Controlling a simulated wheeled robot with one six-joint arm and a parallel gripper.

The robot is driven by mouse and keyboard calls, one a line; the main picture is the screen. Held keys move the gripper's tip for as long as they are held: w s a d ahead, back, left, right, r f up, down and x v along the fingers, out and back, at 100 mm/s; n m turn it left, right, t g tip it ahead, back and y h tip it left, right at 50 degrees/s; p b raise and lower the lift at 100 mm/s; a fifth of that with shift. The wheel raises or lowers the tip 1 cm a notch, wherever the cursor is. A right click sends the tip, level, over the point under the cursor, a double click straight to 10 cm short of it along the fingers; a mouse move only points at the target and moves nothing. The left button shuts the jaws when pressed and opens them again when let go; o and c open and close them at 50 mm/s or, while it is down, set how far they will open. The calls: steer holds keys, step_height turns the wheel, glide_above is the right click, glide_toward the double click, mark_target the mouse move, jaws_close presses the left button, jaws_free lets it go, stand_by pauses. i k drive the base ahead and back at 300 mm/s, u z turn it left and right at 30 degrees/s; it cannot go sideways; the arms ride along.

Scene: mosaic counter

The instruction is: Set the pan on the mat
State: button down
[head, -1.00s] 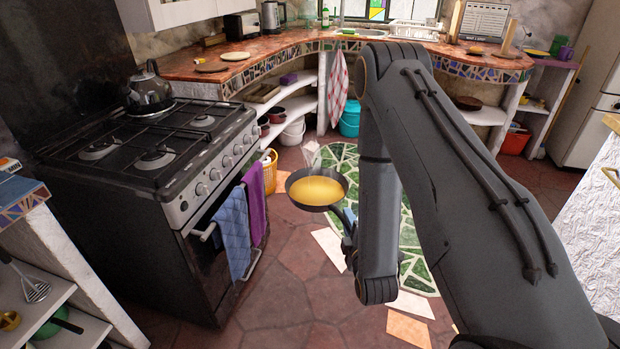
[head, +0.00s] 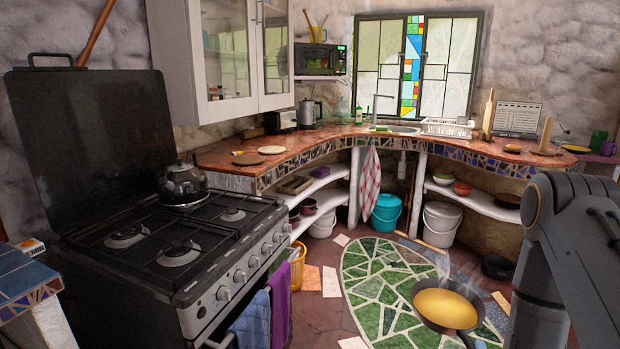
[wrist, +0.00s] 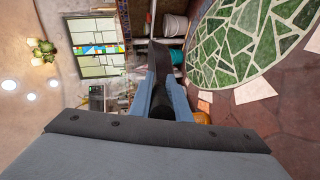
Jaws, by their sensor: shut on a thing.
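The pan (head: 440,326) is dark and round with yellow contents, and faint steam rises from it. It is held level in the air, in front of the green floor mosaic in the head view. My gripper (wrist: 160,88) is shut on the pan's dark handle (wrist: 160,62) in the wrist view. In the head view the fingers are out of sight below the picture. I cannot tell for sure which thing is the mat. A flat brown disc (head: 247,159) and a pale disc (head: 271,150) lie on the left part of the curved counter.
The stove (head: 150,245) stands at the left with a kettle (head: 183,184) on it. The curved counter (head: 320,133) has clear room at its middle left. A dish rack (head: 447,128), upright boards and a laptop-like panel (head: 517,118) stand on its right part.

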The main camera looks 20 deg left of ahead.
mark_target(258, 161)
steer(key=z, duration=1.1)
steer(key=i, duration=1.75)
steer(key=u, duration=2.7)
